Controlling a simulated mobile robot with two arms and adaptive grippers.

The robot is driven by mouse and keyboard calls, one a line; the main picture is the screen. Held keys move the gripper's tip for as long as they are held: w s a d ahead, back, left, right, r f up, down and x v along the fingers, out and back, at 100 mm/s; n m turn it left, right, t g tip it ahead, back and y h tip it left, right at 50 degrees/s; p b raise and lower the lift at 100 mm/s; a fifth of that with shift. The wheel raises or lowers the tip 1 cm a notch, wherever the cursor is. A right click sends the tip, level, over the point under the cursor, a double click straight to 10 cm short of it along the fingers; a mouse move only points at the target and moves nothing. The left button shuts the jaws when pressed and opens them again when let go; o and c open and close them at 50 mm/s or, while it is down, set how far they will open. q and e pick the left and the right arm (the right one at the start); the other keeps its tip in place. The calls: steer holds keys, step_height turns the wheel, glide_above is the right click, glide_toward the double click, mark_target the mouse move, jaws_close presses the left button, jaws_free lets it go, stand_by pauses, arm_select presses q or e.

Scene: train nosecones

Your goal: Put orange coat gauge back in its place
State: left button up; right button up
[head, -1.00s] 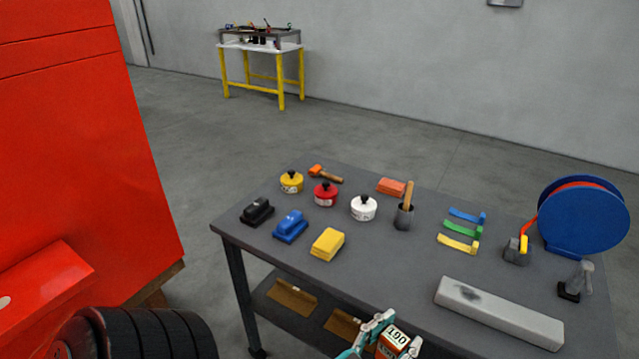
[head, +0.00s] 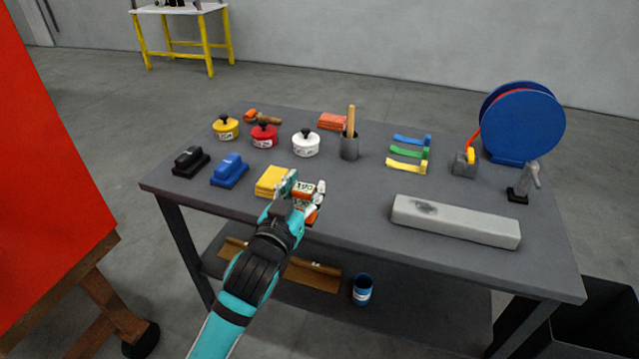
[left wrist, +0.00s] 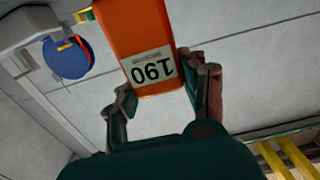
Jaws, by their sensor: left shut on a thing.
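My left gripper (head: 300,190) is shut on the orange coat gauge (head: 304,208), a small block with a white label. In the head view it shows in front of the grey table's near edge, close to the yellow block; its height above the tabletop is hard to tell. In the left wrist view the gauge (left wrist: 142,38) sticks out beyond the fingers of the gripper (left wrist: 165,88). Its label reads 190, upside down. The fingers cover part of the gauge in the head view. My right gripper is not in view.
The grey table (head: 340,205) holds a yellow block (head: 270,181), blue and black sanders, three pots, colored strips (head: 407,165), a long grey bar (head: 455,220) and a blue reel (head: 522,120). A blue can (head: 362,289) stands on the lower shelf. A red body is at left.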

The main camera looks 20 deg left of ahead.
mark_target(301, 203)
arm_select(q)
steer(key=shift+w+a+f+p, duration=0.15)
steer(key=shift+w+f, duration=0.65)
steer(key=shift+w, duration=1.35)
steer(key=shift+w+a+f+p, duration=0.2)
steer(key=shift+w+f, duration=0.55)
steer(key=shift+w, duration=1.4)
steer(key=shift+w+f+p, duration=0.25)
steer(key=shift+w+f, duration=0.55)
steer(key=shift+w, duration=1.35)
steer(key=shift+f, duration=0.15)
steer(key=o, duration=1.3)
steer(key=s+b, duration=0.1)
steer(key=s, duration=1.1)
steer(key=shift+a, duration=0.2)
